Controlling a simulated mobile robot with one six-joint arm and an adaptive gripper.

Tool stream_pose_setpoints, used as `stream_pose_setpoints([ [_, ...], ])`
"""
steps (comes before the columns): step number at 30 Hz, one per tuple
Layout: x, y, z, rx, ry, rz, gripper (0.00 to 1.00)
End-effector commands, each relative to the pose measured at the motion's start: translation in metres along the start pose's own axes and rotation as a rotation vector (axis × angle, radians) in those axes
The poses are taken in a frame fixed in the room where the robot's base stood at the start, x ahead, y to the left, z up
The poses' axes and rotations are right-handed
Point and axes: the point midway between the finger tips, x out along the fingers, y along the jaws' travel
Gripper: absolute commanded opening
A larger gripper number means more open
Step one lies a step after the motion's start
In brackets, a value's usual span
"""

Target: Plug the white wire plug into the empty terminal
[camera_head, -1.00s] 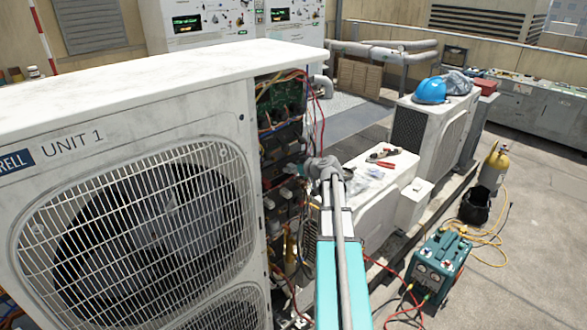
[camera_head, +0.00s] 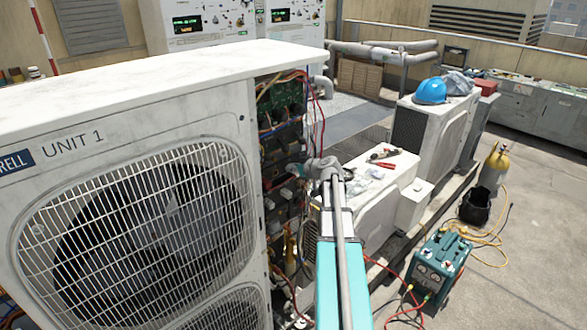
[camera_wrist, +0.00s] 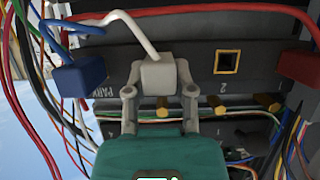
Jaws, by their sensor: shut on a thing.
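The white wire plug (camera_wrist: 158,73) is between the fingertips of my gripper (camera_wrist: 158,92) in the wrist view, with its white wire (camera_wrist: 138,32) rising from it to the upper left. My gripper is shut on the plug. The empty terminal (camera_wrist: 227,62), a gold-edged square opening marked 2, is in the dark terminal block to the right of the plug. The plug is in front of the block, and I cannot tell the gap between them. In the head view my gripper (camera_head: 293,169) is at the open side of Unit 1; the plug is too small to make out.
A blue plug (camera_wrist: 82,76) sits to the left on the block and a red plug (camera_wrist: 299,67) to the right of the empty terminal. Loose coloured wires hang on both sides. Brass terminals (camera_wrist: 210,106) lie below. The Unit 1 casing (camera_head: 130,90) stands left of my arm.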

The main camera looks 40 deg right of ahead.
Motion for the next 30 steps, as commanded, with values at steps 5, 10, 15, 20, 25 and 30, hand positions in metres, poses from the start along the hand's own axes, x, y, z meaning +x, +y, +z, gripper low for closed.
stream_pose_setpoints([
  [5, 0.000, 0.000, 0.000, 0.000, 0.001, 0.000, 0.00],
  [10, -0.003, 0.000, 0.001, 0.000, 0.000, 0.000, 0.00],
  [15, -0.006, 0.000, 0.003, -0.001, -0.001, 0.001, 0.00],
  [20, -0.009, 0.000, 0.004, 0.000, 0.000, 0.001, 0.00],
  [25, -0.013, 0.000, 0.005, 0.000, 0.000, 0.001, 0.00],
  [30, -0.016, 0.000, 0.007, 0.000, 0.000, 0.001, 0.00],
])
